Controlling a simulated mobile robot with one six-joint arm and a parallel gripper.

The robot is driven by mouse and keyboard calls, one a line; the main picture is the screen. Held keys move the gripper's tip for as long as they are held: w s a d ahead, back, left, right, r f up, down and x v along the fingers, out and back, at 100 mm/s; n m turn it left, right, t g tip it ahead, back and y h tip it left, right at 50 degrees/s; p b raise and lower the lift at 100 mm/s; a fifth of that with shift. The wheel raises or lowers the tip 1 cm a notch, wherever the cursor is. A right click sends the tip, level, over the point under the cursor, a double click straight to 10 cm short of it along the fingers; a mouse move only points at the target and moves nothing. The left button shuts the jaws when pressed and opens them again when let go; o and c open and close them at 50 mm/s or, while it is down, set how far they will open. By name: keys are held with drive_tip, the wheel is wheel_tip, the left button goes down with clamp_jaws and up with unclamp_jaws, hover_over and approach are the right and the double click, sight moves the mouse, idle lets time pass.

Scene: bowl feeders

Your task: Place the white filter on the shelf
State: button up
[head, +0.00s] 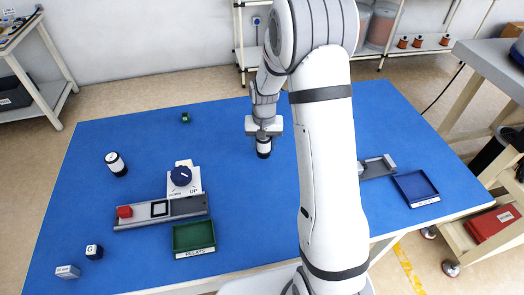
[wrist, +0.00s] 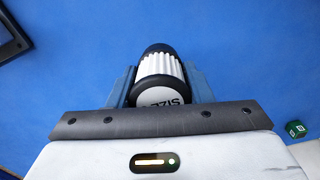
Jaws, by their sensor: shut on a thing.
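A white ribbed filter with black ends (head: 264,147) is held upright between my gripper's fingers (head: 264,131), over the blue table. Whether its bottom touches the table cannot be told. In the wrist view the filter (wrist: 158,68) sits between the two blue-grey fingers (wrist: 160,88), and part of a "SIZE" label shows on its near end. A similar white and black cylinder (head: 115,163) lies tilted at the table's left. A rack with shelf boards (head: 398,51) stands behind the table at the back right, partly hidden by my arm.
The blue table (head: 225,145) is clear around my gripper. A blue tray (head: 416,187) is at right. A small green cube (head: 186,117) lies at the back.

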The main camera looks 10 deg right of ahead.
sight(263, 153)
drive_tip(key=shift+s+a+f, duration=0.1)
drive_tip(key=shift+s+f, duration=0.05)
drive_tip(key=shift+f, duration=2.05)
drive_tip(key=shift+f, duration=0.2)
drive_tip(key=o, duration=1)
drive_tip(key=shift+r, duration=0.1)
